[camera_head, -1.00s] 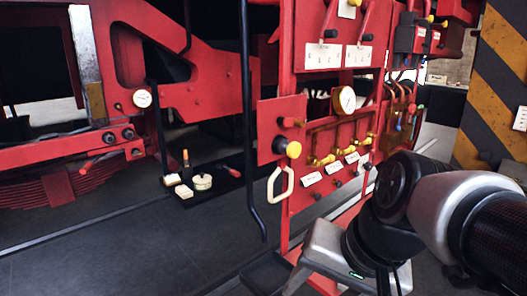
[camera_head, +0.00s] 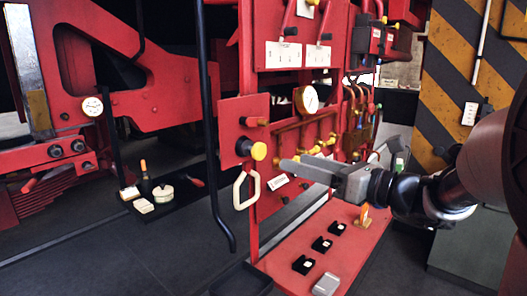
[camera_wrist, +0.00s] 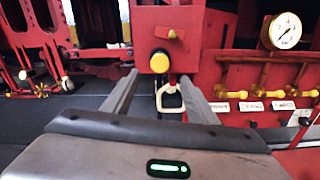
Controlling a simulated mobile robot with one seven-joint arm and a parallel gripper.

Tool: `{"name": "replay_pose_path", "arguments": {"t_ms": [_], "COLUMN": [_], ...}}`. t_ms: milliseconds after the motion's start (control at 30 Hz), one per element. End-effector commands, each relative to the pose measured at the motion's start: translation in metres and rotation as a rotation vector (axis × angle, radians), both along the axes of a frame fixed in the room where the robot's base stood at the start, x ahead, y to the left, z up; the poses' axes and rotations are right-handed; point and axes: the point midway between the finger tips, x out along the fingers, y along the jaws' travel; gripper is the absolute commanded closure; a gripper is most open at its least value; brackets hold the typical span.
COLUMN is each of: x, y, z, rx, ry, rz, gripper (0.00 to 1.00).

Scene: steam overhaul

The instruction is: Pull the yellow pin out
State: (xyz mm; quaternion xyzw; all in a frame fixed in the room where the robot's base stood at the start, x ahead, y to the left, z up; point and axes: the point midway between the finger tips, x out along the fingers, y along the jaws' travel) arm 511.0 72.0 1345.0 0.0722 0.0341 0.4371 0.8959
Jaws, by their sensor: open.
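The yellow pin (camera_head: 258,151) shows as a round yellow knob on the front of a small red box (camera_head: 228,125). It also shows in the wrist view (camera_wrist: 159,62), near the top middle. A cream loop handle (camera_head: 247,190) hangs just below it and shows between my fingers in the wrist view (camera_wrist: 171,98). My gripper (camera_head: 292,162) is open and empty, apart from the pin, with its fingers pointing toward the red box. In the wrist view, the fingertips (camera_wrist: 160,80) stand to either side and a little below the pin.
A dial gauge (camera_head: 307,99) and several yellow-handled valves (camera_head: 315,150) are on the red panel right of the box. A black upright rod (camera_head: 214,150) stands left of it. A red shelf (camera_head: 325,250) with small black blocks lies below.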

Motion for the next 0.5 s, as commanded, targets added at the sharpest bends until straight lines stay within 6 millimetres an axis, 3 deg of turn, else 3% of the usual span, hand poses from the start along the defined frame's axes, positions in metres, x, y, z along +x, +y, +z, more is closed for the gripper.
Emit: {"name": "replay_pose_path", "arguments": {"t_ms": [300,500], "x": [0.043,0.065], "y": [0.059,0.086], "z": [0.0,0.0], "rx": [-0.002,-0.003], "ry": [0.001,0.0], "rz": [0.005,0.003], "gripper": [0.47,0.47]}}
